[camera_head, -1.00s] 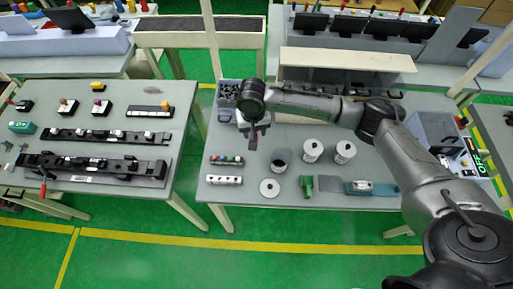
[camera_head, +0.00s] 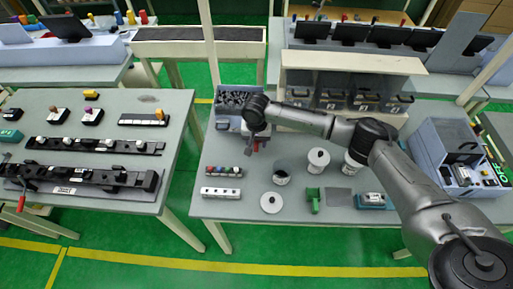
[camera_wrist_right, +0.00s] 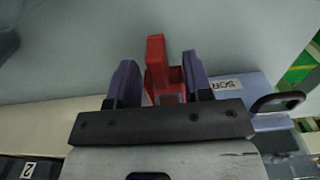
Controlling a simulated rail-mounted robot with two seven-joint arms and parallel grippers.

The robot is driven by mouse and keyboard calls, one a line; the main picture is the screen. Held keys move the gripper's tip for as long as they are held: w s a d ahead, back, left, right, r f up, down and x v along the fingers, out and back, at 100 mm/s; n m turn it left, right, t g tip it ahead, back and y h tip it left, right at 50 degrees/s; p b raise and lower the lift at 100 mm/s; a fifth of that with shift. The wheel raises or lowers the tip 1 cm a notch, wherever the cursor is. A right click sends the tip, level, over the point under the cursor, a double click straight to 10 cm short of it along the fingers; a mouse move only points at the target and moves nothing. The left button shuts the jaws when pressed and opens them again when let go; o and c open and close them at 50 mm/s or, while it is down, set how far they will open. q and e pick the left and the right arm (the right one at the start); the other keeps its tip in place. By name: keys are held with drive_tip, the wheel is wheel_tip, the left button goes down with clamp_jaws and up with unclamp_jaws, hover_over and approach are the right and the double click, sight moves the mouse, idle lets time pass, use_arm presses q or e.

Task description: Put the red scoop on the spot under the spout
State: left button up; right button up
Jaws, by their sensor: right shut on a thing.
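My right gripper (camera_head: 256,145) is over the left back of the middle table, just in front of the hopper. It is shut on the red scoop (camera_head: 257,147), which is mostly hidden by the gripper in the head view. In the right wrist view the red scoop (camera_wrist_right: 156,62) stands up between the two dark purple fingers (camera_wrist_right: 160,82). The hopper (camera_head: 236,98) is a grey-blue box full of dark small parts. A labelled blue part (camera_wrist_right: 240,86) is beside the fingers in the wrist view. I cannot make out the spout or its spot. My left gripper is not in view.
A shelf (camera_head: 350,62) with several bins stands behind. In front are a dark-filled cup (camera_head: 282,178), white spools (camera_head: 318,160), a white disc (camera_head: 271,203), a green tool (camera_head: 313,196) and a block strip (camera_head: 223,170). A grey-blue machine (camera_head: 445,150) stands at right.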

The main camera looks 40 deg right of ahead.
drive_tip(key=shift+f+b, duration=0.35)
drive_tip(key=shift+f, duration=1.55)
drive_tip(key=o, duration=0.9)
drive_tip(key=shift+f, duration=0.1)
drive_tip(key=shift+r, duration=0.3)
wheel_tip(320, 180, up, 10)
drive_tip(key=shift+r+p, duration=0.25)
drive_tip(key=shift+p, duration=0.6)
drive_tip(key=shift+r, duration=0.6)
